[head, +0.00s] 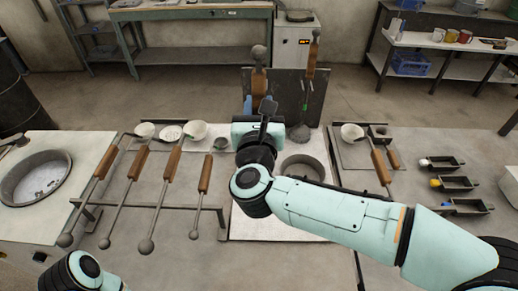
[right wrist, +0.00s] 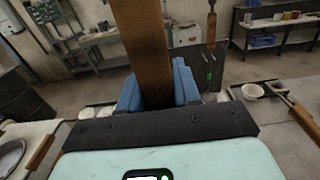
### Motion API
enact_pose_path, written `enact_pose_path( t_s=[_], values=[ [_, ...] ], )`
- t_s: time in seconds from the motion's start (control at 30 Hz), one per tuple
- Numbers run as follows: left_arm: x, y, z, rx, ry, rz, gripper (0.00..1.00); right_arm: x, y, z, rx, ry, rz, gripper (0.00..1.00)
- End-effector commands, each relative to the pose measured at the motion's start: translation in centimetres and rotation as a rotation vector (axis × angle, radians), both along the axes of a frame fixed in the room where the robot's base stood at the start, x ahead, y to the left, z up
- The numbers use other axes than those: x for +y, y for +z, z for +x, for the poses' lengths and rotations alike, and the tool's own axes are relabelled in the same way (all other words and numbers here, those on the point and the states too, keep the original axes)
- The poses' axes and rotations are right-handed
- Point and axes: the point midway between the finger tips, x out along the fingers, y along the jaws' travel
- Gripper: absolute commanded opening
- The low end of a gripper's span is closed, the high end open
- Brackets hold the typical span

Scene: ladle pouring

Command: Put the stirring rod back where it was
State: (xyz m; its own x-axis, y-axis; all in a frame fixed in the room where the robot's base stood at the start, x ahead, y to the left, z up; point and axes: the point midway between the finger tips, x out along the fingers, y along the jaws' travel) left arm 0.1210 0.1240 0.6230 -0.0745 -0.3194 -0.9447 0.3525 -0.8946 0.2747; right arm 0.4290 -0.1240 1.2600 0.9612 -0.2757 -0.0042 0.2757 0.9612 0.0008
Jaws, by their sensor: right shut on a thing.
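My right gripper (head: 259,88) is shut on a brown wooden handle, taken here as the stirring rod (head: 259,76); a grey ball tops it. In the right wrist view, the handle (right wrist: 145,40) rises upright between the blue fingers of the gripper (right wrist: 158,88). The rod's lower end is hidden behind the gripper and wrist. The gripper is in front of the left part of a dark upright panel (head: 290,88); whether the rod touches the panel cannot be told. My left gripper is out of view.
Another wooden-handled tool (head: 311,62) stands at the panel's right side, a green mark below its handle. A round metal pan (head: 303,160) lies partly behind my right arm. Several ladles lie on a left rack (head: 190,207). Small moulds (head: 455,183) stand at the right.

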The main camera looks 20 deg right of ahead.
Motion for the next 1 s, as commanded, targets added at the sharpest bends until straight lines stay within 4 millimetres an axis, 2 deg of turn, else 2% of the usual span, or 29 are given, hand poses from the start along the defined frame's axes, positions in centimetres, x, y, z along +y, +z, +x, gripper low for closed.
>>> enact_pose_path(
  t_s=[0.1, 0.3, 0.47, 0.7, 1.0],
  values=[
    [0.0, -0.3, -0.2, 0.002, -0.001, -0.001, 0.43, 0.0, -2.9, 0.0, 0.000, 0.000, -0.003, 0.00],
    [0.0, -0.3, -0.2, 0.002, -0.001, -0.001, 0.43, 0.0, -5.9, 0.0, -0.004, -0.001, 0.000, 0.00],
    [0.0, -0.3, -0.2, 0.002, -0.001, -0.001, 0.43, 0.0, -6.9, 0.1, -0.005, -0.001, 0.001, 0.00],
    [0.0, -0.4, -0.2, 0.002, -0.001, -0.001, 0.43, 0.0, -10.2, 0.1, -0.003, -0.001, -0.001, 0.00],
    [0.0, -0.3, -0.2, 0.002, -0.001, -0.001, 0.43, 0.0, -10.8, 0.1, -0.008, -0.001, 0.001, 0.00]
  ],
)
